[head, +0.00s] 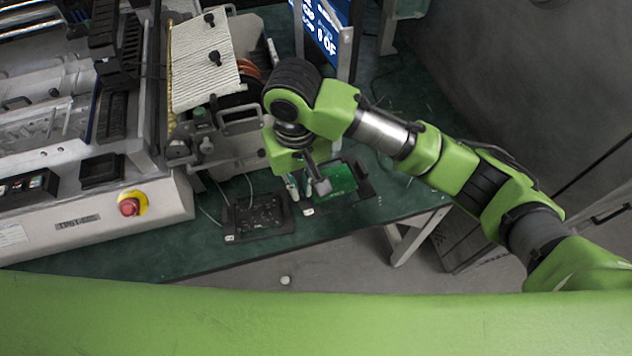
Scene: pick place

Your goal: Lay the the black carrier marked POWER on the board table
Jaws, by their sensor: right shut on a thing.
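A black carrier holding a green circuit board (342,186) is at the right part of the green table (150,246). My right gripper (318,186) is over its left side and shut on it; the fingertips partly cover the board. I cannot tell whether this carrier touches the table. A second black carrier with dark parts (258,217) lies flat on the table just to its left. Each has a small white label at its lower left corner, too small to read, so I cannot tell which is marked POWER. My left gripper is not in view.
A grey machine with a red stop button (130,207) stands at left. A fixture with a ribbed white panel (203,62) and a blue sign (325,22) stand behind the carriers. Bare table lies in front of the machine. A small white object (285,281) is on the floor.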

